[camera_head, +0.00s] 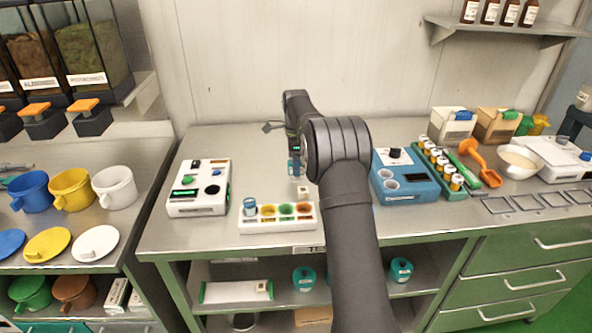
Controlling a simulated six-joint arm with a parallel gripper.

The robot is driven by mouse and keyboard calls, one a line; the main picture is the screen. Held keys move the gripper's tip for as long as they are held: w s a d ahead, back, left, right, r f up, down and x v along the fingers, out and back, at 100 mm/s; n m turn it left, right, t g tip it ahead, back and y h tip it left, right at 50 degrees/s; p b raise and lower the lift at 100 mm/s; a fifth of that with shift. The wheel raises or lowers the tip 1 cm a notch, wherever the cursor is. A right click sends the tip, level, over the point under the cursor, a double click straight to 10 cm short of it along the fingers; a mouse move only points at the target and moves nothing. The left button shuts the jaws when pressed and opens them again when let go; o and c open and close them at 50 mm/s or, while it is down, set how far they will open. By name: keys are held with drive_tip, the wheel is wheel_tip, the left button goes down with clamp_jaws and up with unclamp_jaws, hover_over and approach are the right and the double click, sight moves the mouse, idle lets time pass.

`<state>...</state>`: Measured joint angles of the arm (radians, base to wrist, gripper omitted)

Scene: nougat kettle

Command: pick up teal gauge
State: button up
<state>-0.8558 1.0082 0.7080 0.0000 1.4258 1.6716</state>
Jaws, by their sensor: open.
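A small teal-blue object with a pale label, which looks like the teal gauge (294,170), shows directly below my gripper (293,158), behind the white tray. My gripper is open and points down at it. My arm and the small view hide whether the fingers are around it or just above it.
The white tray has several coloured wells. A white device (199,188) stands left, a blue device (405,178) right of my arm. Further right are a green rack of small jars (441,166), an orange scoop (480,163) and a bowl (518,161). Bare bench lies behind the tray.

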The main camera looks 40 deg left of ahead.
wheel_tip(320, 180, down, 4)
drive_tip(key=shift+w+r, duration=0.1)
drive_tip(key=shift+w, duration=0.05)
drive_tip(key=c, duration=1.1)
drive_tip(key=shift+c, duration=0.2)
drive_tip(key=shift+r, duration=0.5)
drive_tip(key=r, duration=0.3)
drive_tip(key=shift+w+d+r, duration=0.15)
drive_tip(key=shift+d+r, duration=0.15)
drive_tip(key=shift+r, duration=0.05)
drive_tip(key=w+d+r, duration=0.3)
drive_tip(key=d+r, duration=0.3)
drive_tip(key=d, duration=0.4)
drive_tip(key=shift+d+r, duration=0.15)
drive_tip(key=shift+d, duration=0.1)
